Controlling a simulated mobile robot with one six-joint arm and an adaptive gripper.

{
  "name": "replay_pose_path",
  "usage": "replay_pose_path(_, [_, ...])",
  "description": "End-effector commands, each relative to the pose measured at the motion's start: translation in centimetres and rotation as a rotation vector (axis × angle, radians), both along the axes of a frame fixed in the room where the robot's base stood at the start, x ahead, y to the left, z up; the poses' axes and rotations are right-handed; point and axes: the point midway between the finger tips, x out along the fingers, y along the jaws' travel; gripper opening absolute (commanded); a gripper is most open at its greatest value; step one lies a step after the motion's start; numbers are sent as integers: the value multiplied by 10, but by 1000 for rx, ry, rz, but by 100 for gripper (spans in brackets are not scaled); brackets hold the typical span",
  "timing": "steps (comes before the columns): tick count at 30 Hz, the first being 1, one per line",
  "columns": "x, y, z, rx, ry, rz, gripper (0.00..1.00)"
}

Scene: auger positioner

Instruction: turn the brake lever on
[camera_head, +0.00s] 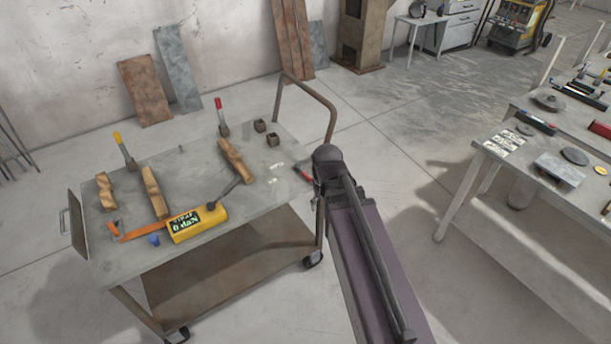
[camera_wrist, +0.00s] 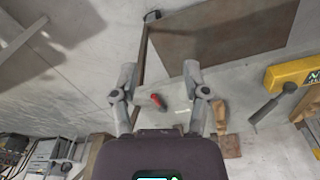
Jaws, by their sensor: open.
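No part is clearly marked as the brake lever. A yellow box (camera_head: 199,223) with printed lettering lies on the cart, and a dark lever (camera_head: 228,191) sticks up from it toward the upper right. The box (camera_wrist: 290,73) and its dark lever (camera_wrist: 270,108) also show at the right of the wrist view. My gripper (camera_wrist: 161,72) is open and empty, left of the box in that view. A red-handled tool (camera_wrist: 158,101) shows between its fingers, apart from them. In the head view my arm stands right of the cart; the fingers are not clear there.
The cart top (camera_head: 190,165) also bears wooden blocks (camera_head: 155,192), an orange tool (camera_head: 143,231), a yellow-handled piece (camera_head: 124,150) and a red-handled piece (camera_head: 222,116). The cart's handle frame (camera_head: 333,115) rises near my arm. A bench (camera_head: 478,145) stands at the right, with open floor between.

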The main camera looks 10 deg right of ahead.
Motion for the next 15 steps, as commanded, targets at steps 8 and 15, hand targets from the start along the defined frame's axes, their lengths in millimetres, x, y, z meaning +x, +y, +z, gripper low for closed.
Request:
replay_pose_path(8, [132,-4,-33,-35,-180,178,59])
replay_pose_path(15, [221,-6,-46,-86,-320,319,59])
